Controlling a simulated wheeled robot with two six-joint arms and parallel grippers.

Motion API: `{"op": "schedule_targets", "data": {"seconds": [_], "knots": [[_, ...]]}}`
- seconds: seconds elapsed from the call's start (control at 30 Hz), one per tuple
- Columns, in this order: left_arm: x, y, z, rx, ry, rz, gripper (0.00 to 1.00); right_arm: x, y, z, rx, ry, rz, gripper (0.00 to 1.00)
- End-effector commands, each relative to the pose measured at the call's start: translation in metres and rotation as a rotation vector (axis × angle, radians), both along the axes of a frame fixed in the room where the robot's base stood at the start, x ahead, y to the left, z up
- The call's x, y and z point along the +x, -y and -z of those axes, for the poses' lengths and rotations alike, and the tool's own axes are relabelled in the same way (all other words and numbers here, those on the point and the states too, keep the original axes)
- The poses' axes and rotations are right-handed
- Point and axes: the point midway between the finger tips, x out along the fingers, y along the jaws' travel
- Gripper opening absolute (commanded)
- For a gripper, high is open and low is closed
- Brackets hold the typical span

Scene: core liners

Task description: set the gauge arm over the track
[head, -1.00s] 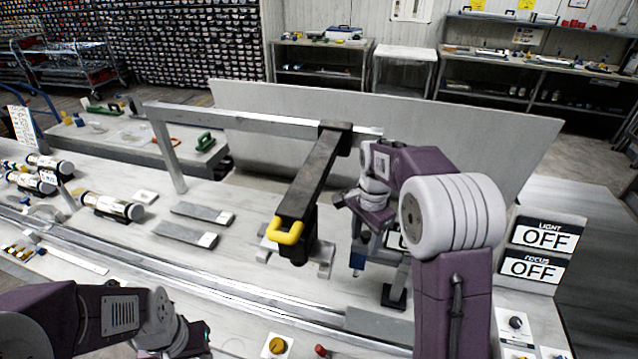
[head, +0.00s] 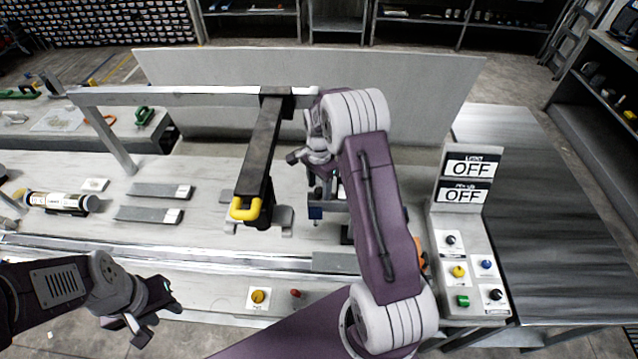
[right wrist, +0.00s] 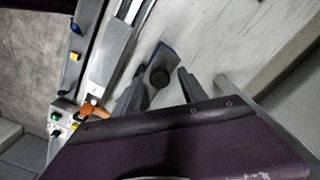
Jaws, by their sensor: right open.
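The gauge arm (head: 259,150) is a long black bar with a yellow handle (head: 246,209) at its near end. It hangs from a grey overhead rail (head: 185,96) and reaches toward me above the bench. The track (head: 170,249) is the pair of metal rails along the bench front. The handle end stands behind the track in the picture. My right gripper (head: 318,205) is just right of the gauge arm, partly hidden by my arm. In the right wrist view its fingers (right wrist: 160,88) are apart, with a dark round knob beyond them. My left gripper (head: 152,318) is at lower left, fingers apart, empty.
A control panel (head: 465,250) with two OFF displays and coloured knobs stands at right. Grey slabs (head: 148,214) and a core tube (head: 60,202) lie left of the gauge arm. A yellow button (head: 258,296) and a red knob (head: 295,293) sit on the front edge.

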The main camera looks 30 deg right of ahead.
Motion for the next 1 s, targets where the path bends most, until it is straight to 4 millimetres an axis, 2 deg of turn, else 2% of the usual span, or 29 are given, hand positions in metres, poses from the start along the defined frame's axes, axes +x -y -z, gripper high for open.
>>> {"op": "schedule_targets", "data": {"seconds": [0.27,0.37,0.47,1.0], "knots": [[-0.0001,0.0,-0.001,0.0,0.0,0.0,0.36,0.0003,0.0,0.0045,-0.001,0.002,0.0,0.5],[-0.0001,0.0,-0.001,0.0,0.0,0.0,0.36,0.0004,0.0,0.0044,-0.001,0.002,0.0,0.28],[-0.0001,0.0,-0.001,0.0,0.0,0.0,0.36,0.0006,0.0,0.0042,0.0,0.003,0.0,0.0],[-0.0001,0.0,-0.0013,0.0,0.0,0.0,0.36,0.0012,0.0005,0.0029,-0.002,0.005,-0.001,0.0]]}}
